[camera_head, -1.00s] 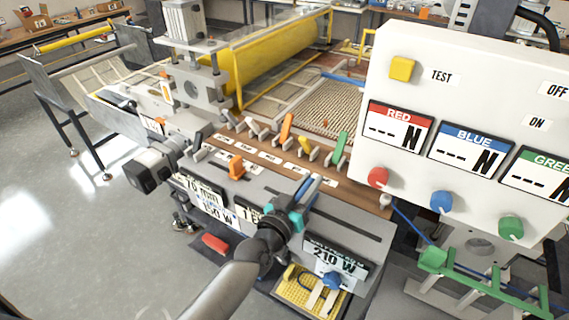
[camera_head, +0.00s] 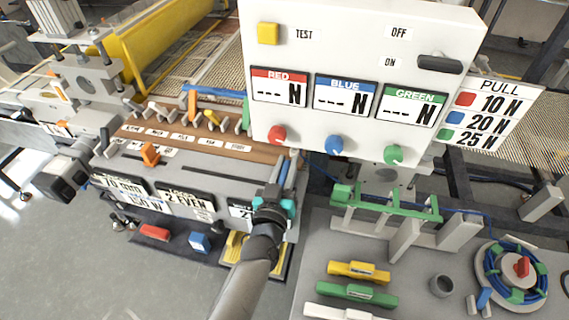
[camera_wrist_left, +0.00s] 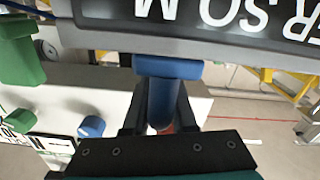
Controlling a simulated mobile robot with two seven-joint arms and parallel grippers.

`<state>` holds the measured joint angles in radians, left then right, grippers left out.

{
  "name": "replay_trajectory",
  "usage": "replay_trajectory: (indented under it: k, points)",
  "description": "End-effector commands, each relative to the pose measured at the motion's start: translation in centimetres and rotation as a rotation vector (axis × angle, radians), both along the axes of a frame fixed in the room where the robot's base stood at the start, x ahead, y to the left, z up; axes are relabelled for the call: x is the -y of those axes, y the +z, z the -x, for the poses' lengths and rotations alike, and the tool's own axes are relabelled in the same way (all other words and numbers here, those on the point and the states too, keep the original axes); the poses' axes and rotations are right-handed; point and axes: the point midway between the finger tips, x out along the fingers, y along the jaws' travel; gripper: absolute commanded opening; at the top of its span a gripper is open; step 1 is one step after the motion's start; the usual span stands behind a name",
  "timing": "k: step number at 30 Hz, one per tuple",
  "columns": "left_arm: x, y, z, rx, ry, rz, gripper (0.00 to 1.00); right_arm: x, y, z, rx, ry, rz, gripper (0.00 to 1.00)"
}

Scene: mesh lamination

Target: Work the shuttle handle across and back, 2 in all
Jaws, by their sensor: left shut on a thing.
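The blue shuttle handle (camera_wrist_left: 163,98) sits between the jaws of my left gripper in the left wrist view, close to a dark plate with white lettering. In the head view my left gripper (camera_head: 275,203), with teal fingertips, is shut at the right end of the grey machine front. It covers part of the right-hand sign (camera_head: 240,212). The handle is mostly hidden by the gripper there. My right gripper is not in view.
An orange slider (camera_head: 150,154) stands further left on the machine front. A white control box (camera_head: 360,50) with red, blue and green knobs rises behind my gripper. A grey table (camera_head: 420,285) with yellow and green bars lies to the right.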

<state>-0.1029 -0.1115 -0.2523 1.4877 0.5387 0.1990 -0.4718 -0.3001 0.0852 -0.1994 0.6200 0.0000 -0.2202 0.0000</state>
Motion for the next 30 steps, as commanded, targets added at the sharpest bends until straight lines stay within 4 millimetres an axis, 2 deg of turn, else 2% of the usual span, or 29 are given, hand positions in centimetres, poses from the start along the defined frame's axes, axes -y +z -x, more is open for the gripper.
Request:
replay_trajectory:
  k: [1, 4, 5, 12, 23, 30]
  points:
    - [0.7, 0.0, 0.1, -0.004, -0.011, 0.009, 0.00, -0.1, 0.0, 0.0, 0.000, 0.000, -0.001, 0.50]
    - [0.7, 0.0, 0.1, -0.004, -0.011, 0.010, 0.00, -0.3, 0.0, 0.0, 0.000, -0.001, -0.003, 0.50]
    - [0.7, 0.0, 0.1, -0.005, -0.011, 0.010, 0.27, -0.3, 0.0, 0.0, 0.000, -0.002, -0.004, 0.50]
    - [0.6, -0.1, 0.1, -0.006, -0.010, 0.007, 0.52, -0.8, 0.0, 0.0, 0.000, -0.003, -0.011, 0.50]
    - [0.2, -0.1, 0.7, -0.004, -0.006, 0.005, 0.52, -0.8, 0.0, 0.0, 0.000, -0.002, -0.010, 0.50]
    - [-0.3, -0.2, 4.0, -0.005, -0.006, 0.003, 0.52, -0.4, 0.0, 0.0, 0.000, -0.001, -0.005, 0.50]
